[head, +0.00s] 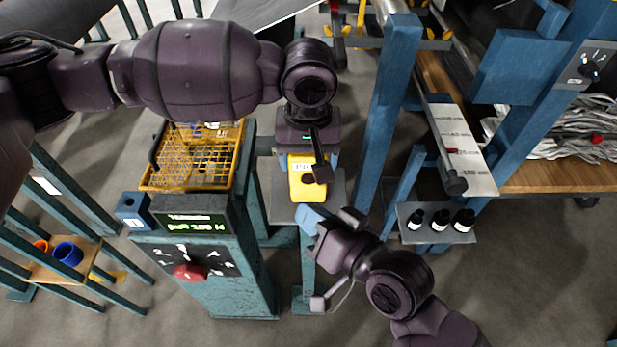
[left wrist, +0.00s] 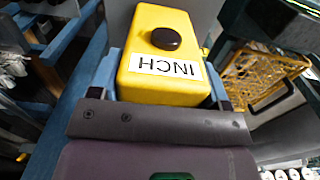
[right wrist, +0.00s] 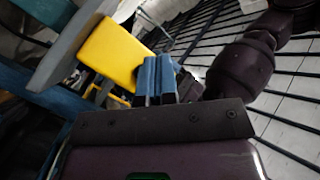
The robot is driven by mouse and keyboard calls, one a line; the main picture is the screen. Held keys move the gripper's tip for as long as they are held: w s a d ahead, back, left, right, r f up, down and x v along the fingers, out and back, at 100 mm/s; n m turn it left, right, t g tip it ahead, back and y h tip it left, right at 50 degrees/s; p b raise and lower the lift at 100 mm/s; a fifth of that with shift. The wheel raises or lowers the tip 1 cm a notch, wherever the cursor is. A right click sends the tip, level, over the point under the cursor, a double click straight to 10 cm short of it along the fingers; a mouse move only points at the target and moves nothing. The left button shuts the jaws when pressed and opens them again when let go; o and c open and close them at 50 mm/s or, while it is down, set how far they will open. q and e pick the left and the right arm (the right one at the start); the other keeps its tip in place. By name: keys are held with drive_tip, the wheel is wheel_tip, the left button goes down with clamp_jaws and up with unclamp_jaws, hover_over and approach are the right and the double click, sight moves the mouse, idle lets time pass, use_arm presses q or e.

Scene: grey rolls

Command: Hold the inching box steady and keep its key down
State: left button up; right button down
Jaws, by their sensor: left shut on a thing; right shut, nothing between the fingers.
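The inching box (head: 308,191) is a yellow block on a small grey stand. In the left wrist view the box (left wrist: 150,85) shows its INCH label (left wrist: 165,67) and round dark key (left wrist: 166,39), with nothing on the key. My left gripper (head: 305,160) is shut on the box, a finger along each side. My right gripper (head: 309,217) is shut and empty at the box's near end; its blue fingertips (right wrist: 157,78) appear beside the yellow box (right wrist: 110,52) in the right wrist view. Whether they touch it I cannot tell. Part of my left wrist covers some of the box in the head view.
A green-grey console (head: 212,270) with a display and red knob (head: 190,272) stands left of the box, a yellow wire basket (head: 190,180) behind its display. Blue posts (head: 386,100) rise to the right. A shelf (head: 450,236) there holds dark bottles.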

sight(308, 180)
drive_tip(key=shift+w, duration=1.2)
drive_tip(key=shift+w, duration=0.15)
idle(1.2)
drive_tip(key=shift+w, duration=0.25)
drive_tip(key=shift+w, duration=0.5)
idle(4.7)
